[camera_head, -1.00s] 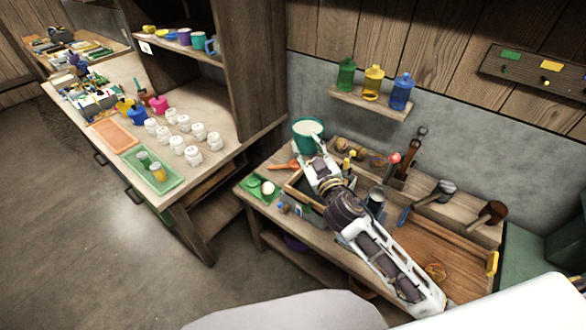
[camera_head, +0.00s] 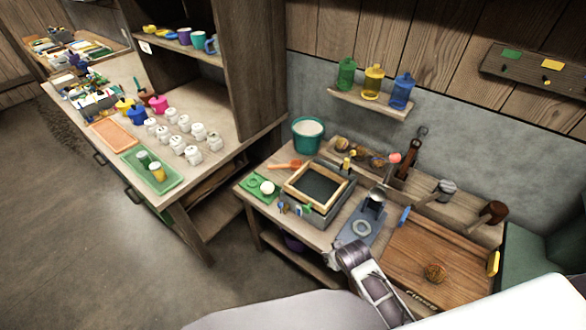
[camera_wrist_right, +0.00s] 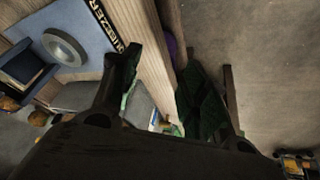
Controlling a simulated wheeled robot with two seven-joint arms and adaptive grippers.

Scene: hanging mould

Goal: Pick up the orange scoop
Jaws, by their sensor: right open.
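The orange scoop (camera_head: 284,164) lies on the workbench in the head view, left of the framed grey box and below the green bucket (camera_head: 308,135). My right arm comes in from the bottom of the head view, and its gripper (camera_head: 345,245) is near the bench's front edge, well apart from the scoop. In the right wrist view the right gripper's dark fingers (camera_wrist_right: 158,88) are spread and nothing is between them. The scoop cannot be made out in the wrist view. My left gripper is not in view.
A wooden-framed box (camera_head: 318,184) stands between the gripper and the scoop. A green tray (camera_head: 259,188) lies left of the box. A blue mat (camera_head: 352,245) with a grey ring and a wooden board (camera_head: 460,262) are to the right. Free floor lies at left.

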